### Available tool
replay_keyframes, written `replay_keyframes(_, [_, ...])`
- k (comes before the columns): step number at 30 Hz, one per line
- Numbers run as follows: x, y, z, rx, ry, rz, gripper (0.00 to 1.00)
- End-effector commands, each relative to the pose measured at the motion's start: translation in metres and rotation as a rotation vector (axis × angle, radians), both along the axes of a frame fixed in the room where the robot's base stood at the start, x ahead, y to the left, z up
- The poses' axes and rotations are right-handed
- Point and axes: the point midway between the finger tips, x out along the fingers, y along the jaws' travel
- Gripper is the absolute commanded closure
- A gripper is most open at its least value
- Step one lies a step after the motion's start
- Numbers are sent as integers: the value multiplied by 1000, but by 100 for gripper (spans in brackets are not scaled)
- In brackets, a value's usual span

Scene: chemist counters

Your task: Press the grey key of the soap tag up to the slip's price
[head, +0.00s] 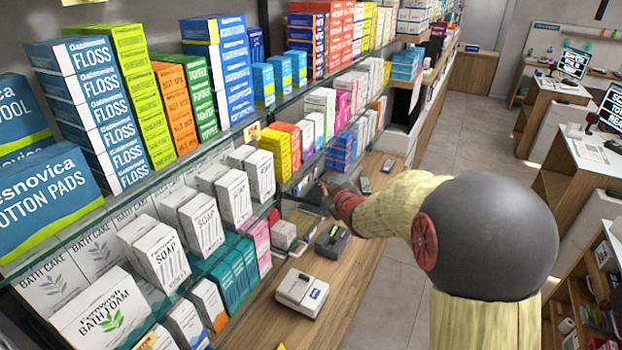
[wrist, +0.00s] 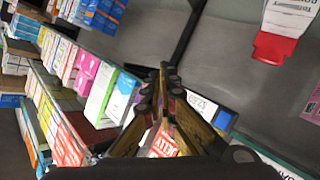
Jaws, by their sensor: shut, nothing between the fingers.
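White soap boxes (head: 205,222) stand in rows on the lower glass shelf at the left in the head view. My gripper (head: 322,190) reaches to the shelf front beyond them, small and partly hidden by my arm. In the wrist view my gripper (wrist: 164,72) has its dark fingers together, with nothing visible between them. I cannot make out the soap tag, its grey key or the price on it in either view. I cannot tell whether the fingertips touch anything. No slip with a readable price can be identified.
A white device (head: 302,291) and a dark device (head: 332,241) lie on the wooden counter below the shelves. A red holder with a white printed card (wrist: 288,22) shows at the upper right of the wrist view. The aisle floor (head: 395,275) at the right is clear.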

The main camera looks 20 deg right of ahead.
Motion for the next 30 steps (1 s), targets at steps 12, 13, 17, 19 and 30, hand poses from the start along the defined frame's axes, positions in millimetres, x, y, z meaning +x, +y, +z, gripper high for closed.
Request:
replay_keyframes(12, [0,0,0,0,0,0,100])
replay_keyframes(13, [0,0,0,0,0,0,100])
replay_keyframes(17, [2,1,0,0,-1,0,100])
replay_keyframes(19, [4,3,-1,-1,-1,1,100])
replay_keyframes(30, [6,6,1,0,0,0,100])
